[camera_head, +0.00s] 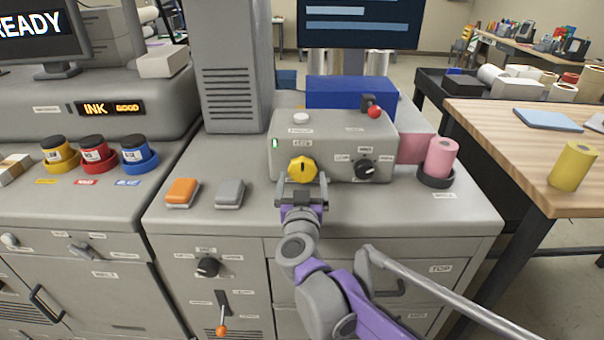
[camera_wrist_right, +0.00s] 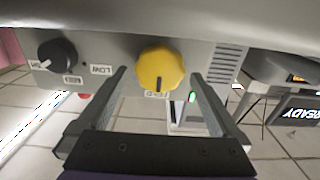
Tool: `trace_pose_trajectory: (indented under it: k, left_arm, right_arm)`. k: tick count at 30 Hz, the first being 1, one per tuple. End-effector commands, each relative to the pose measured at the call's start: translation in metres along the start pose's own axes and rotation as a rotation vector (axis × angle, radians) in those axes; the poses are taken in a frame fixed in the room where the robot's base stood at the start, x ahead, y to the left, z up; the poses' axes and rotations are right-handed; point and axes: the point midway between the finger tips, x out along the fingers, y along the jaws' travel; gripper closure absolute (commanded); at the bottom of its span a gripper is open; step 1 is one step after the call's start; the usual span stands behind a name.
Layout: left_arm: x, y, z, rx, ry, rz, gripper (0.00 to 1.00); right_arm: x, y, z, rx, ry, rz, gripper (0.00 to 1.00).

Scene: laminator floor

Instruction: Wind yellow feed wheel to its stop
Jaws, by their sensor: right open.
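The yellow feed wheel (camera_head: 302,169) is a lobed knob on the front face of a grey control box (camera_head: 335,132). It has a dark pointer line, and in the right wrist view the wheel (camera_wrist_right: 160,69) sits ahead of the fingertips. My right gripper (camera_head: 301,184) is just in front of the wheel, with its fingers apart. In the wrist view the right gripper (camera_wrist_right: 163,82) is open, one finger to each side of the wheel, with nothing held. Contact with the wheel cannot be told. My left gripper is not in view.
A black knob (camera_head: 366,169) is right of the wheel, and a red-tipped lever (camera_head: 374,111) is on top of the box. An orange block (camera_head: 182,191) and a grey block (camera_head: 230,193) lie left on the counter. A pink roll (camera_head: 441,157) stands right.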

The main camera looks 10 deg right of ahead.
Motion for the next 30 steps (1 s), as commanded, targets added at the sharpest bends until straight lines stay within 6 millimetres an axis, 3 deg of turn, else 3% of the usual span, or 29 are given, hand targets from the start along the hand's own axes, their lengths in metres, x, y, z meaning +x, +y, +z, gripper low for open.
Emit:
trace_pose_trajectory:
  k: [6, 16, 27, 30]
  left_arm:
    - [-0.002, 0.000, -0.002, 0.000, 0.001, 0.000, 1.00]
    - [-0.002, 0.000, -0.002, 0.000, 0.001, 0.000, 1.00]
    - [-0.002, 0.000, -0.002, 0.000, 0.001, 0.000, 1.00]
    - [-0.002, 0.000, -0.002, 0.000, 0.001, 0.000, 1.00]
  right_arm:
    - [0.021, 0.000, 0.000, 0.001, 0.000, 0.000, 0.00]
    - [0.024, 0.000, 0.000, 0.001, 0.000, -0.001, 0.02]
    - [0.023, 0.000, 0.000, 0.001, 0.000, -0.001, 0.68]
    - [0.023, 0.000, 0.000, 0.002, 0.000, -0.001, 0.71]
